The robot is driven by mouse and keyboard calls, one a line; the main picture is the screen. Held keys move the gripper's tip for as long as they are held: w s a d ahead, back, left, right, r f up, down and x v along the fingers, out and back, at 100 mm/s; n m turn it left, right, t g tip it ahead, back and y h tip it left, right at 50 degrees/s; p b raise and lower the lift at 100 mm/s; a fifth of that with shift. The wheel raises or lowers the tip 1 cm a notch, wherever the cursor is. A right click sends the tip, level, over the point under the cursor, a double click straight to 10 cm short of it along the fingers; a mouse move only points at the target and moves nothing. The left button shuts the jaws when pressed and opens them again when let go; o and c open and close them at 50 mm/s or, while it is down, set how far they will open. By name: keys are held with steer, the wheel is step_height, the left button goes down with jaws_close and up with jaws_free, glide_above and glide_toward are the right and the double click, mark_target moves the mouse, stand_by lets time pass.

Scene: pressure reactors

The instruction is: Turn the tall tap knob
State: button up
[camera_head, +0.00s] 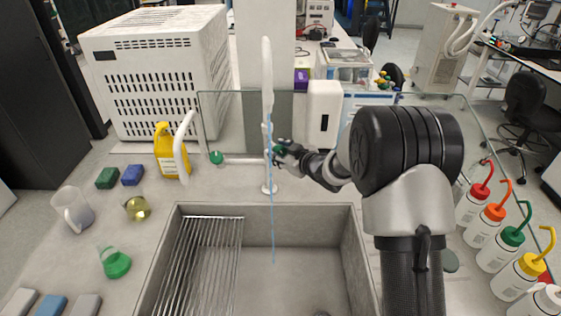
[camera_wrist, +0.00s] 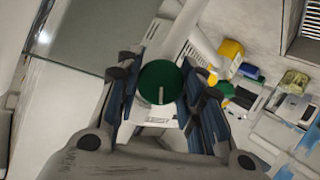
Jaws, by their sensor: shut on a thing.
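The tall tap (camera_head: 267,75) is white and rises behind the sink. A thin blue stream of water (camera_head: 273,225) runs from it down into the sink. Its knob is a round green disc (camera_wrist: 161,77) with a pale line mark, seen between my fingers in the wrist view. My gripper (camera_head: 280,152) reaches in from the right beside the tall tap and is shut on this knob. In the head view my fingers hide most of the knob. A shorter white tap (camera_head: 183,140) with its own green knob (camera_head: 216,157) stands to the left, clear of my gripper.
The grey sink (camera_head: 300,208) holds a metal rack (camera_head: 210,265) at left. A yellow jug (camera_head: 170,150), sponges and glassware stand left of it. Several wash bottles (camera_head: 488,222) line the right side. A glass screen (camera_head: 225,115) and a white dispenser (camera_head: 322,115) are behind the taps.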

steer(key=shift+f+n+b, duration=0.15)
steer(key=shift+n+b, duration=0.35)
steer(key=shift+b, duration=0.5)
steer(key=shift+t+h, duration=0.3)
steer(key=o, duration=1.1)
steer(key=shift+r, duration=0.2)
steer(key=v, duration=1.2)
